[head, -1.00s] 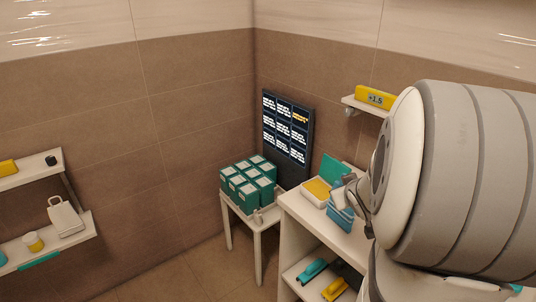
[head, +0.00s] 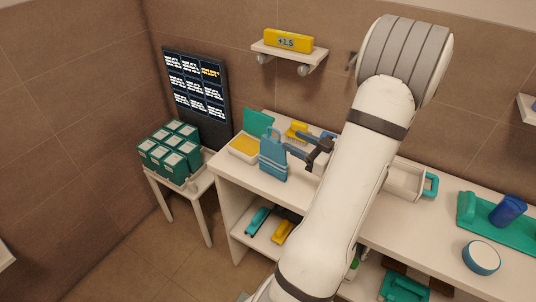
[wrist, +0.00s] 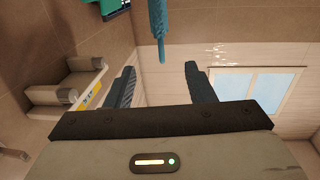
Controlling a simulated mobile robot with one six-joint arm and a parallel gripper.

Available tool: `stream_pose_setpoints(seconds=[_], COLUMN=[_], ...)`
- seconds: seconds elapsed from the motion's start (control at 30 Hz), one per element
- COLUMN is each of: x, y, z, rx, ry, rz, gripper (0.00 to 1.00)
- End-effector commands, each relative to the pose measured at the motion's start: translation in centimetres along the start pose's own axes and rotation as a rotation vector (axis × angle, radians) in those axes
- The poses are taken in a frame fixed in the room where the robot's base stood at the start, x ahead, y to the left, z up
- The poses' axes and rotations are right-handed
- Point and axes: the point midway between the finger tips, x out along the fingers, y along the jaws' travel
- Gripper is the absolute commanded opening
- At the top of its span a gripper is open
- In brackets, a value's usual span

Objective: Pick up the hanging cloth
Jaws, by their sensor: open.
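The wrist view shows the jaws (wrist: 160,68) open and empty, with the strip beyond the gap between the fingertips. I cannot tell whether a finger touches the cloth in the head view.
A tray with a yellow pad (head: 244,146) lies just behind the cloth. Green boxes (head: 170,148) stand on a small table (head: 200,184) at left. A wall shelf (head: 290,52) holds a yellow +1.5 block (head: 288,41). A blue cup (head: 508,209) is at right.

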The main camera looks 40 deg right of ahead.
Motion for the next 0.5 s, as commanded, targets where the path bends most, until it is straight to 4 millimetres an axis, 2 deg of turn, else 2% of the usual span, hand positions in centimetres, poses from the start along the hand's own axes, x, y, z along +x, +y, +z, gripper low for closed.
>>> stream_pose_setpoints(seconds=[0.3, 0.47, 0.5], x=[0.7, 0.8, 1.5], y=[-0.5, -0.5, -0.6], z=[5.4, 7.6, 7.2], rx=[0.007, 0.003, 0.0], ry=[0.0, 0.0, 0.0], rz=[-0.016, -0.019, -0.022], gripper=[0.49, 0.49, 0.49])
